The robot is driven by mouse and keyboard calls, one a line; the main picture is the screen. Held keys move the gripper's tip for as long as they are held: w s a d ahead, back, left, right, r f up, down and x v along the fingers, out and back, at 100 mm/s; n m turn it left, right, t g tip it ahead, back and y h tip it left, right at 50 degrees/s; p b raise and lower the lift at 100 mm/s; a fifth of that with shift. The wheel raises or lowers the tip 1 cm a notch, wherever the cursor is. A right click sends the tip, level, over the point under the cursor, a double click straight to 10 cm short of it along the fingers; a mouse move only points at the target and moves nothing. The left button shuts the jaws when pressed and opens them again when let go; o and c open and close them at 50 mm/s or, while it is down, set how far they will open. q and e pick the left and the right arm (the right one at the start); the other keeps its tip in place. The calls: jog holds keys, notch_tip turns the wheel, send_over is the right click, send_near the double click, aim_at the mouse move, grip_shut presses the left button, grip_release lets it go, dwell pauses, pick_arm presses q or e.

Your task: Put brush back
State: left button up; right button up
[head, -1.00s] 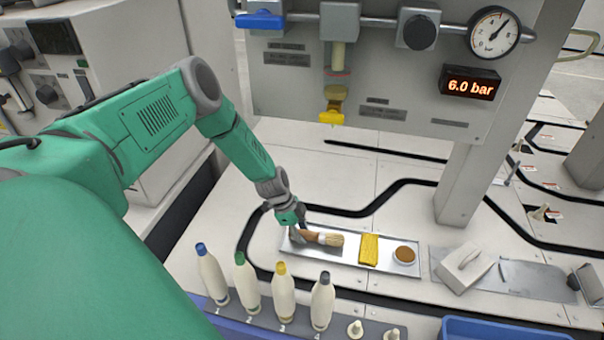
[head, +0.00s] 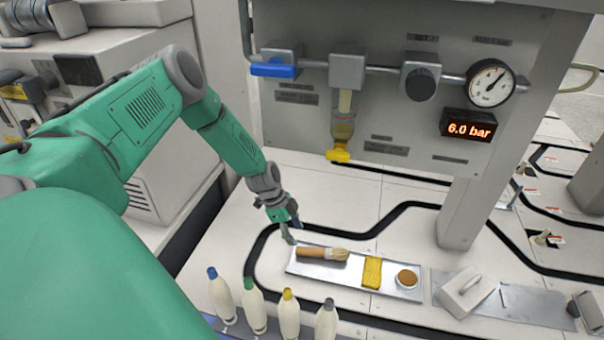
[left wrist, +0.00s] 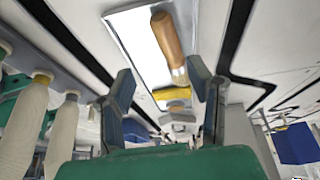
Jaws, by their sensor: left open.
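The brush (head: 322,254) has a brown wooden handle and pale bristles. It lies in the left part of the shallow metal tray (head: 340,271), with its bristles toward the yellow sponge (head: 372,272). A round brown-topped tin (head: 407,278) sits at the tray's right end. My left gripper (head: 292,235) is open and empty, just above and behind the tray's left end, apart from the brush. In the left wrist view, the brush (left wrist: 167,38) shows beyond the open fingers (left wrist: 160,95). My right gripper is not in view.
Several bottles with coloured caps (head: 252,305) stand in front of the tray. A white block with a handle (head: 466,290) rests on a metal plate to the right. A gauge panel (head: 390,90) hangs above the table behind.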

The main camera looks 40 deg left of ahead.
pick_arm(q)
jog(key=v, duration=0.3)
jog(key=shift+a+r+p, duration=0.1)
jog(key=shift+r+p, duration=0.05)
jog(key=shift+p, duration=0.25)
jog(key=shift+s, duration=0.1)
